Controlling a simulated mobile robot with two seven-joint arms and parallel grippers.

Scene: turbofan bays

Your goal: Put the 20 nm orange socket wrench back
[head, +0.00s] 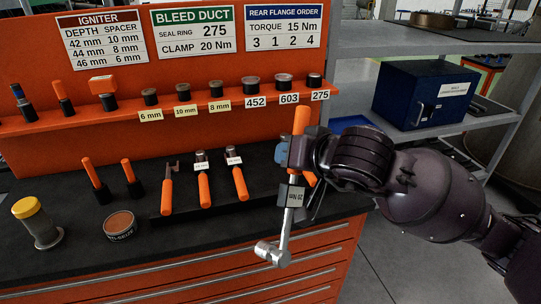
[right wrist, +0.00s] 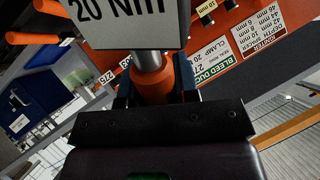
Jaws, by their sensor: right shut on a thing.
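The 20 Nm socket wrench (head: 290,196) has an orange handle, a dark block with a white "20 Nm" label, and a silver shaft and socket head. My right gripper (head: 300,152) is shut on its orange handle and holds it over the front right of the black bench top, with the socket head hanging down. In the right wrist view the orange handle (right wrist: 153,84) sits between the two fingers of the right gripper (right wrist: 156,92). A dark tray (head: 180,216) on the bench holds several orange-handled tools, two with white labels (head: 202,163). My left gripper is out of view.
A red ledge (head: 130,122) behind carries sockets and spacers with number labels. A yellow-capped jar (head: 36,222), a round tin (head: 120,225) and two orange-handled tools stand at bench left. A blue box (head: 425,95) sits on grey shelving at right.

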